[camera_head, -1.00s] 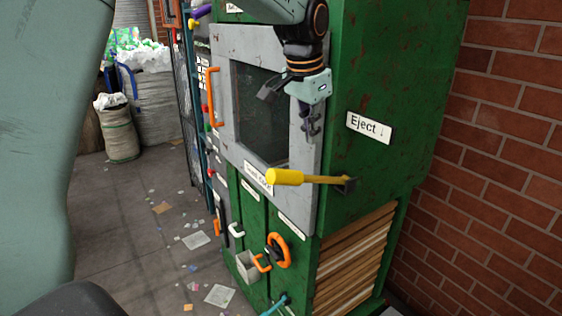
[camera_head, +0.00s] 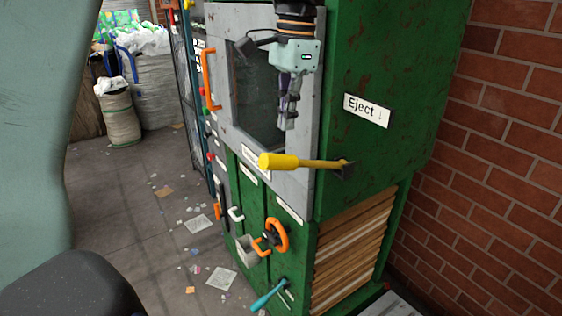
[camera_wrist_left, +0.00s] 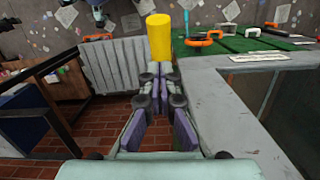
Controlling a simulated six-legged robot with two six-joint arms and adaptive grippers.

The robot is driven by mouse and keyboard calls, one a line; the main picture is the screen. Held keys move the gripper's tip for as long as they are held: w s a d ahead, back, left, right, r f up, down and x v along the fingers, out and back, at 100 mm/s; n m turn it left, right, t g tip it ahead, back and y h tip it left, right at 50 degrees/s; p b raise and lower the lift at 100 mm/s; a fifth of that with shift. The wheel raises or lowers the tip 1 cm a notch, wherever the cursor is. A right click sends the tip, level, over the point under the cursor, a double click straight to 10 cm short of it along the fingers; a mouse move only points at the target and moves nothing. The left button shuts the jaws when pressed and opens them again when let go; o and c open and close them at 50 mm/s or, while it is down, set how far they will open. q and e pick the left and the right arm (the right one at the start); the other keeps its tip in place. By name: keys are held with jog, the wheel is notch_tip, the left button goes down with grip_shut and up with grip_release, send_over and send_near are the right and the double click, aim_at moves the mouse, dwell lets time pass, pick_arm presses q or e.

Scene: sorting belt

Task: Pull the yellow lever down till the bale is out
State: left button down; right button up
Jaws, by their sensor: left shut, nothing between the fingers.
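The yellow lever (camera_head: 280,161) sticks out roughly level from a dark pivot on the side of the green machine (camera_head: 400,60). It has a thick grip and a thinner shaft. My left gripper (camera_head: 288,122) hangs just above the grip, fingers pointing down, apart from it in the head view. In the left wrist view the shut, empty fingers (camera_wrist_left: 155,85) point at the lever's yellow grip (camera_wrist_left: 160,38). An "Eject ↓" label (camera_head: 367,110) is above the lever. I cannot make out a bale for sure. My right gripper is not in view.
Below the lever is a panel of brown layered slats (camera_head: 350,250). The grey door (camera_head: 222,60) has an orange handle. An orange wheel (camera_head: 277,236) and a teal handle (camera_head: 268,296) stick out low. A brick wall (camera_head: 510,170) stands close on the right. Scraps litter the floor.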

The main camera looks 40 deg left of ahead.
aim_at(281, 165)
pick_arm(q)
jog(key=f, duration=0.1)
jog(key=s+f, duration=0.1)
jog(key=f, duration=0.1)
jog(key=shift+s+a+f, duration=0.35)
jog(key=shift+w+a+f, duration=0.1)
jog(key=shift+w+f, duration=0.1)
jog(key=shift+f, duration=0.65)
jog(key=shift+w+d+f, duration=0.25)
jog(key=shift+w+f, duration=0.05)
jog(key=shift+f, duration=0.1)
jog(key=shift+s+r, duration=0.1)
jog(key=shift+s, duration=0.25)
jog(key=shift+s+a, duration=0.15)
jog(key=shift+a, duration=0.05)
jog(key=shift+w+d+f+b, duration=0.1)
jog(key=shift+w+f+b, duration=0.15)
jog(key=shift+f, duration=0.75)
jog(key=shift+w+d+f+b, duration=0.1)
jog(key=shift+f+b, duration=0.1)
jog(key=shift+f, duration=0.8)
jog(key=shift+s+a+f, duration=0.15)
jog(key=shift+s+f, duration=0.05)
jog(key=shift+f, duration=0.05)
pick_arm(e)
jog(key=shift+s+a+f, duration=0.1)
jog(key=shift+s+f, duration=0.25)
pick_arm(q)
jog(key=shift+w, duration=0.1)
